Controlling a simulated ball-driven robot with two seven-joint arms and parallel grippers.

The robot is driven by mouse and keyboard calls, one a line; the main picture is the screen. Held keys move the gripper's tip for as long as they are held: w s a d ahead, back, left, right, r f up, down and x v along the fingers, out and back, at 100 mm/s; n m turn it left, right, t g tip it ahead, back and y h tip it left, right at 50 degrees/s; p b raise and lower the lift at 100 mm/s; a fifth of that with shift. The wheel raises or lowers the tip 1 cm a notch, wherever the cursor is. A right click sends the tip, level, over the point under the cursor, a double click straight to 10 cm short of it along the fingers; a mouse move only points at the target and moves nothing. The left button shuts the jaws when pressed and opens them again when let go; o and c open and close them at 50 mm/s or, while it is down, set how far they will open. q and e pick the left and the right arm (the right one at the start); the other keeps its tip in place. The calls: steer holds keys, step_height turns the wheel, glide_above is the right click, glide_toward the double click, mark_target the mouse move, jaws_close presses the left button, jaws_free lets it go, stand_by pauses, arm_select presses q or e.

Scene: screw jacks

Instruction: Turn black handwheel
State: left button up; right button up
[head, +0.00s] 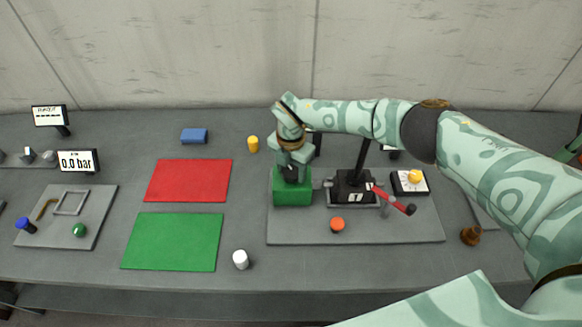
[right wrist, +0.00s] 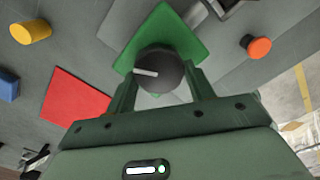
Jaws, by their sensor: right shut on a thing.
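The black handwheel (right wrist: 159,72) shows in the right wrist view as a round dark knob with a pale line on it. It sits above a green block (head: 292,192), which stands on the left part of a grey plate. My right gripper (right wrist: 160,88) reaches down over the block with one finger on each side of the handwheel, shut on it. In the head view my right gripper (head: 291,172) covers most of the handwheel. My left gripper is not in either view.
On the same plate are a black jack with a red-handled lever (head: 392,200), an orange button (head: 337,224) and a yellow knob (head: 415,176). A yellow cylinder (head: 253,144), a white cylinder (head: 240,259), a red mat (head: 188,181) and a green mat (head: 172,242) lie to the left.

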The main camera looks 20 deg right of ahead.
mark_target(291, 171)
steer(key=shift+w+r, duration=0.15)
steer(key=o, duration=1)
step_height(291, 171, up, 16)
steer(key=shift+r, duration=0.1)
